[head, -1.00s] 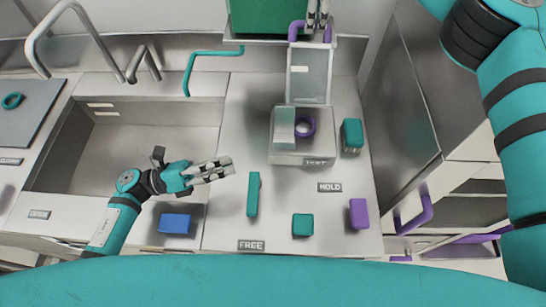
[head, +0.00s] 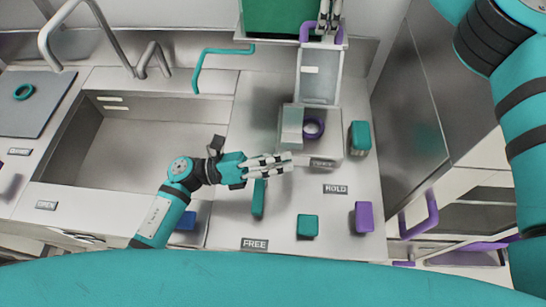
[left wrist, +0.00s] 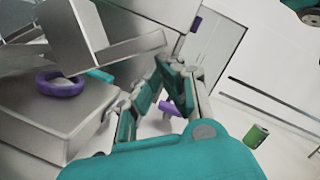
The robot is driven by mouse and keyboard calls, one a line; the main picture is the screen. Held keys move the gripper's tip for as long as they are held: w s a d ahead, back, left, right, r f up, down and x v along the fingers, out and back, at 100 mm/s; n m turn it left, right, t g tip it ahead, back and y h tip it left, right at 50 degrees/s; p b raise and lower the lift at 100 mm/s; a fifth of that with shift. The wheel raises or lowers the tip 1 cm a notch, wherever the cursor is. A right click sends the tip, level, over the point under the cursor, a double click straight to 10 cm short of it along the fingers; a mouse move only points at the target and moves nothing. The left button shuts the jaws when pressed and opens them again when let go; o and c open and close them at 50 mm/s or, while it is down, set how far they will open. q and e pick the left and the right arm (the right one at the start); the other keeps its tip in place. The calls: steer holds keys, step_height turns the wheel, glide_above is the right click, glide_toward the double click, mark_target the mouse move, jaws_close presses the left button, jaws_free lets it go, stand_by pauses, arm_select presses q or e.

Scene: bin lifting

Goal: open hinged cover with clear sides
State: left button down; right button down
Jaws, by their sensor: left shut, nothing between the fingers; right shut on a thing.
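The hinged cover (head: 319,78) with clear sides stands raised at the back of a pale box (head: 325,149) labelled TEST. Its purple handle (head: 306,33) is at the top. My right gripper (head: 329,22) is shut on this handle, at the top edge of the head view. A purple ring (head: 314,128) sits on the box beside a grey-green upright piece (head: 292,128). The ring also shows in the left wrist view (left wrist: 45,87). My left gripper (head: 288,160) is shut and empty, just left of the box's front.
A teal bar (head: 258,200) lies partly under my left gripper. A teal block (head: 308,226), a purple block (head: 364,217) and a green-teal block (head: 361,137) stand on the counter. A sink (head: 130,145) is at left. A purple-handled drawer (head: 420,214) is at right.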

steer(key=shift+w+r, duration=0.1)
steer(key=shift+r, duration=0.2)
arm_select(q)
steer(key=shift+w+a+r, duration=0.1)
steer(key=shift+w+r, duration=0.4)
steer(key=shift+r, duration=0.35)
arm_select(e)
steer(key=shift+w+f, duration=0.1)
steer(key=c, duration=1.5)
jaws_free()
steer(key=shift+c, duration=0.2)
steer(key=o, duration=0.3)
steer(key=shift+s+d, duration=0.1)
steer(key=shift+s, duration=0.25)
arm_select(q)
steer(key=shift+s, duration=0.35)
arm_select(e)
steer(key=shift+o, duration=0.2)
